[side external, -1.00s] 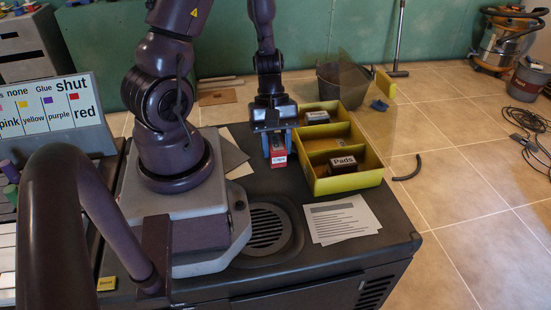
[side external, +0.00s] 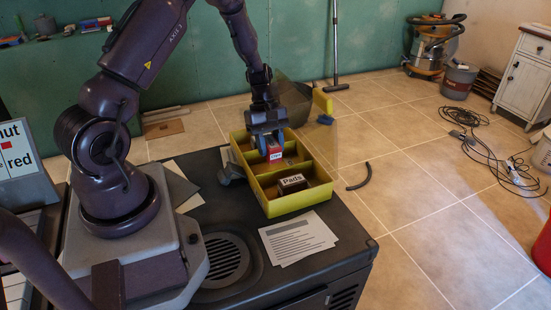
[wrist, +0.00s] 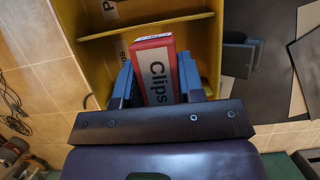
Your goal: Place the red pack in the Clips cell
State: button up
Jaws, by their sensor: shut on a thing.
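My gripper (side external: 268,148) is shut on the red pack, with a finger on each side of it. The red pack (side external: 275,154) has a white face that reads "Clips" in the wrist view (wrist: 156,72). It is held above the far part of the yellow divided box (side external: 300,203), which also shows in the wrist view (wrist: 205,55). Below the pack, a label ending in "ps" (wrist: 120,48) is partly hidden. The pack and gripper cover much of the far cell; contact with the box cannot be told.
A printed sheet (side external: 298,238) lies on the dark worktop in front of the box. A translucent panel (side external: 322,125) stands beyond the box's right side. A grey object (side external: 231,171) is by its left wall.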

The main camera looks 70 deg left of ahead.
aim_at(276, 158)
jog(key=shift+w+a+f, duration=0.25)
jog(key=shift+w+f, duration=0.15)
jog(key=shift+f, duration=0.15)
jog(key=shift+w+a+f, duration=0.2)
jog(key=shift+w+f, duration=0.2)
jog(key=shift+f, duration=0.15)
jog(key=shift+w+f, duration=0.1)
jog(key=shift+f, duration=1.6)
jog(key=shift+f, duration=0.15)
jog(key=o, duration=1)
jog(key=v, duration=1.2)
jog(key=shift+a, duration=0.1)
